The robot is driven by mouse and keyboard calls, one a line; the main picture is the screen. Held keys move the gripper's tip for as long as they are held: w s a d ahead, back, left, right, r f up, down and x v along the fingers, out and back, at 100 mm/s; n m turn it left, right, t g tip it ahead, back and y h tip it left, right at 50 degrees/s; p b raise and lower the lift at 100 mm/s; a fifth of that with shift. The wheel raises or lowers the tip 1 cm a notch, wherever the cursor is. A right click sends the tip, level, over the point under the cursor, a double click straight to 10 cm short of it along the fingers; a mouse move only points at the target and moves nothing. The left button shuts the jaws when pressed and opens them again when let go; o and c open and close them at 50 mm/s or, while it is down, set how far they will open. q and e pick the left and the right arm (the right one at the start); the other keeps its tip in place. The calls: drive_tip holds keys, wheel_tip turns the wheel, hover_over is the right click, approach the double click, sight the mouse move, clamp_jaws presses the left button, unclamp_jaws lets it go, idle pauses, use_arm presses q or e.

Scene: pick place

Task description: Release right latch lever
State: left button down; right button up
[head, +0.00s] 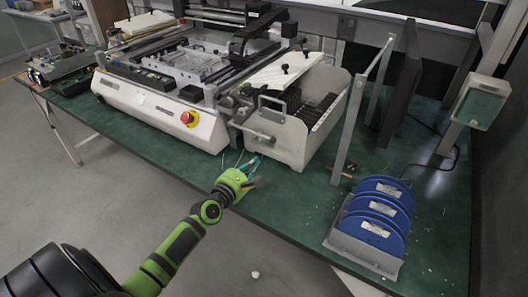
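A white benchtop machine (165,110) stands on the green table (150,140). At its right end is a pale side unit with dark slots (283,137). A dark loop handle (272,106) and a small grey lever-like bar (258,137) show on the unit's front left side. I cannot tell for certain which is the right latch lever. My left gripper (250,166), on a green and black arm, is over the table's front edge, just below and left of the bar, apart from it. Its fingers are too small to tell open from shut. My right gripper is not in view.
A red emergency button (187,118) is on the machine's front. A grey rack with blue discs (378,212) stands at the table's front right. An upright metal frame (350,120) stands right of the side unit. The table between unit and rack is mostly clear.

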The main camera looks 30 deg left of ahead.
use_arm(q)
drive_tip(key=shift+w+a+f, duration=0.1)
drive_tip(key=shift+w, duration=1)
drive_tip(key=shift+w+d+r+p, duration=0.25)
drive_tip(key=shift+d+r+p, duration=0.05)
drive_tip(key=shift+r+p, duration=0.3)
drive_tip(key=shift+w+d+r+p, duration=0.25)
drive_tip(key=shift+r+p, duration=0.25)
drive_tip(key=shift+p, duration=0.1)
drive_tip(key=shift+d+r+p, duration=0.35)
drive_tip(key=shift+r+p, duration=0.1)
drive_tip(key=shift+r, duration=0.1)
drive_tip(key=shift+w+d+r, duration=0.1)
drive_tip(key=shift+w, duration=0.1)
drive_tip(key=shift+r+n+p, duration=0.4)
drive_tip(key=shift+p, duration=0.15)
